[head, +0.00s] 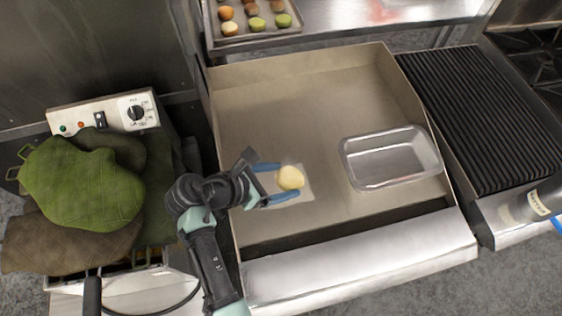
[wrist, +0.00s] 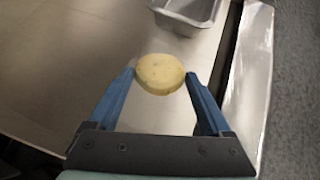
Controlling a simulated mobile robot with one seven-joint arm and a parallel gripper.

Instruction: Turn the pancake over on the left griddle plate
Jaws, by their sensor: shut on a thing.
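The pancake (head: 290,178) is small, round, thick and pale yellow. In the wrist view the pancake (wrist: 160,75) sits between the tips of my two blue fingers, which touch its left and right sides. My gripper (wrist: 160,78) is shut on it. In the head view my gripper (head: 283,181) reaches in from the left over the beige griddle plate (head: 290,100). A paler rectangular patch shows around the pancake there. I cannot tell whether the pancake touches the plate or is held just above it. Its underside is hidden.
A metal loaf pan (head: 390,158) stands on the right part of the plate. A black ribbed grill (head: 480,115) lies beyond the right wall. Green oven mitts (head: 85,185) cover a fryer on the left. A tray (head: 250,36) of small round items is behind. The plate's rear is clear.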

